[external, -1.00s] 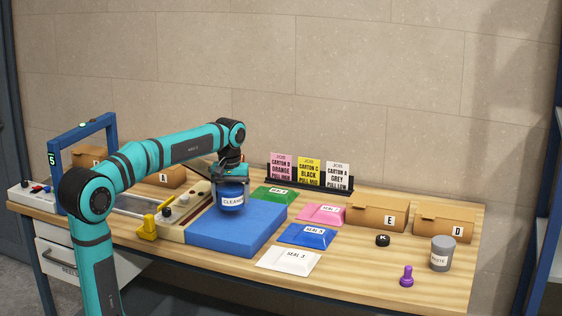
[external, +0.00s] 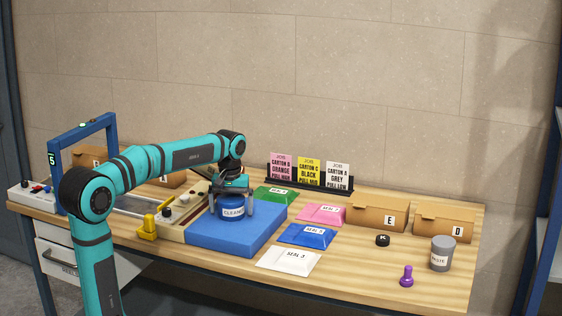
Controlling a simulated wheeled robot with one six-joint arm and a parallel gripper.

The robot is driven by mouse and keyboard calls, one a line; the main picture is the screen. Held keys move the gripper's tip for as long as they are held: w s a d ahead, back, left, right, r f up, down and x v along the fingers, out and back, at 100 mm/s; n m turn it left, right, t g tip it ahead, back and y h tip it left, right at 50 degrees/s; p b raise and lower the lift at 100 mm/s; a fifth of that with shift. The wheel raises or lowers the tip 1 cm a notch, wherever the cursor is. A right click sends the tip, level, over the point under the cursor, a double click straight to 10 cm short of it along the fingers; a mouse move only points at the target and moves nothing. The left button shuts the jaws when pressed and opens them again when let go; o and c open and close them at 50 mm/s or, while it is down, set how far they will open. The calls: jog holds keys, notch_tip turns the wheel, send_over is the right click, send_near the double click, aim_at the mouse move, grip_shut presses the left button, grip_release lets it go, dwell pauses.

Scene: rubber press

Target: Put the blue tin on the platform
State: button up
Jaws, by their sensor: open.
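The blue tin (external: 233,212), with a white label reading "CLEANER" in part, stands upright on the blue platform (external: 225,237), toward its back. My gripper (external: 236,203) is directly above and around the tin, pointing down. Its fingers are spread to either side of the tin, and the jaws are open. The tin's top is hidden by the gripper.
Right of the platform lie green (external: 275,196), pink (external: 321,214), blue (external: 306,236) and white (external: 289,259) seal pads. A control panel (external: 180,212) with a yellow part (external: 148,228) adjoins its left. Cartons (external: 377,213), a grey pot (external: 442,253) and a purple piece (external: 406,277) stand farther right.

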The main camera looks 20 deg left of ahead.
aim_at(231, 198)
jog(key=shift+r, duration=0.15)
notch_tip(231, 198, up, 12)
dwell(0.5)
